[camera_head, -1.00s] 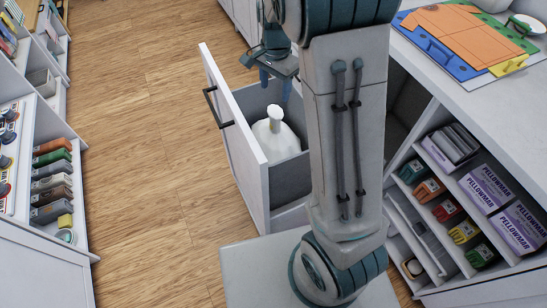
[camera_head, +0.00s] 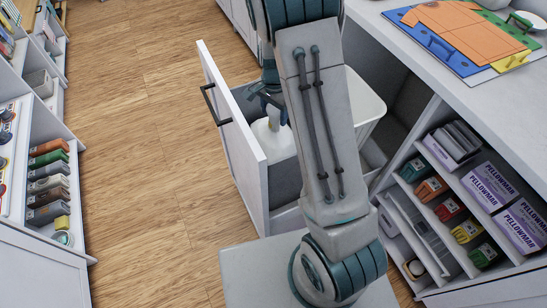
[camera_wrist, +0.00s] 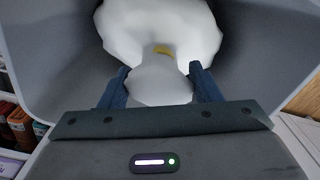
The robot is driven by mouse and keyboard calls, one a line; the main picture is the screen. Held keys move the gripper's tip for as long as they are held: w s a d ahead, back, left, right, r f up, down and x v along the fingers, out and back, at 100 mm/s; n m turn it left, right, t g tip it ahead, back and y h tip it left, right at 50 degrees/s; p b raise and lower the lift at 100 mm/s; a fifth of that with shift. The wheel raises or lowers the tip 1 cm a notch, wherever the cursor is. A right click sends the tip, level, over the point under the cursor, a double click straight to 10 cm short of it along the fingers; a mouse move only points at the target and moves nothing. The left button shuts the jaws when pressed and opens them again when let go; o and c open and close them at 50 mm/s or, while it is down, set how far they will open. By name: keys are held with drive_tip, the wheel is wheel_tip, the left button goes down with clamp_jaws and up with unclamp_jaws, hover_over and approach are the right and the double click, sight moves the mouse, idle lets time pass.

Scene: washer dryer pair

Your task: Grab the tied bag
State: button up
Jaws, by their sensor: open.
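The tied bag (camera_head: 275,141) is white and rounded with a narrow knotted top. It sits inside a grey bin in the pulled-out drawer (camera_head: 232,130). In the wrist view the bag (camera_wrist: 185,35) fills the top middle, with a small yellow tie (camera_wrist: 163,49) at its neck. My gripper (camera_wrist: 160,80) is open, with one dark blue finger on each side of the bag's knotted top. I cannot tell whether the fingers touch it. In the head view my gripper (camera_head: 270,106) is over the bag, and my arm hides part of the bin.
A white bin (camera_head: 365,100) stands behind my arm to the right. The drawer front with its dark handle (camera_head: 211,104) rises left of the bag. Shelves with boxes (camera_head: 490,185) stand at right, and a shelf unit (camera_head: 40,255) at left. The wooden floor between is clear.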

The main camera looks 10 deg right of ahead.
wheel_tip(320, 180, down, 2)
drive_tip(key=shift+f, duration=0.15)
clamp_jaws()
drive_tip(key=shift+w, duration=0.1)
idle(1.2)
